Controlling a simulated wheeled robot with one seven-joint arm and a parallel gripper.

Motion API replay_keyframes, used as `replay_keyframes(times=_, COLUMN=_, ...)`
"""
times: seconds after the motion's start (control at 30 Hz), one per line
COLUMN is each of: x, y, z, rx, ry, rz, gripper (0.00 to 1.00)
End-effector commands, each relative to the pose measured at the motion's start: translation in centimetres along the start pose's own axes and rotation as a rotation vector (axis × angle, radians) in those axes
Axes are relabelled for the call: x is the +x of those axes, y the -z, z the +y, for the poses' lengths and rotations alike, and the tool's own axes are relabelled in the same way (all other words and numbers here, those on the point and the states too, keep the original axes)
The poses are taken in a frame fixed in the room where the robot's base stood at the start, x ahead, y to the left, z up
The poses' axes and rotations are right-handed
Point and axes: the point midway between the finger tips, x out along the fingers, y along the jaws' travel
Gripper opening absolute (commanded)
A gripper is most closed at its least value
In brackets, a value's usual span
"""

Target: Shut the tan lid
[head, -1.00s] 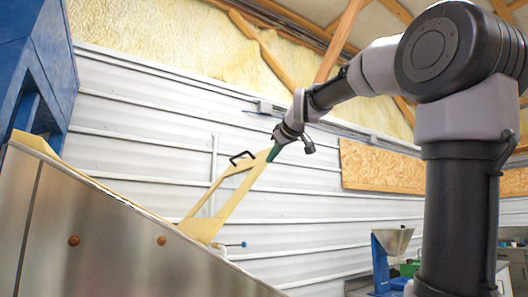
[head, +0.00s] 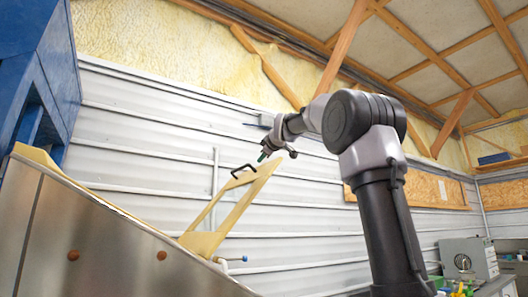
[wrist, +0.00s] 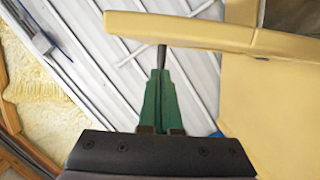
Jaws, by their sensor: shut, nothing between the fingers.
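The tan lid (head: 238,207) is a framed panel with an opening. It stands raised and tilted, its lower end at the sloping top of the metal hopper (head: 110,245). A black handle (head: 243,171) sits near its upper end. My gripper (head: 263,157), with green fingers, is shut and empty close to the lid's upper end, near the handle. In the wrist view, the shut fingers (wrist: 160,75) point at the edge of the lid (wrist: 185,30). A dark rod, probably part of the handle, shows at their tips; I cannot tell whether they touch.
A blue frame (head: 40,70) rises at the left above the hopper. A white ribbed wall (head: 130,130) stands behind the lid. A small knobbed fitting (head: 230,260) sits by the lid's base. A cluttered bench (head: 485,280) is at the far right.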

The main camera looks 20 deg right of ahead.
Motion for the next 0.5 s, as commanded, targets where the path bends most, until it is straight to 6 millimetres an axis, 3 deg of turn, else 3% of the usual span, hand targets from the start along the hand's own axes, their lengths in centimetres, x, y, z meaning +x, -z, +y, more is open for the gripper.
replay_keyframes(times=0.2, x=0.3, y=-2.2, z=0.2, rx=0.001, ry=-0.004, rz=0.000, gripper=0.00)
replay_keyframes(times=0.5, x=0.3, y=-2.6, z=0.2, rx=0.000, ry=-0.005, rz=0.001, gripper=0.00)
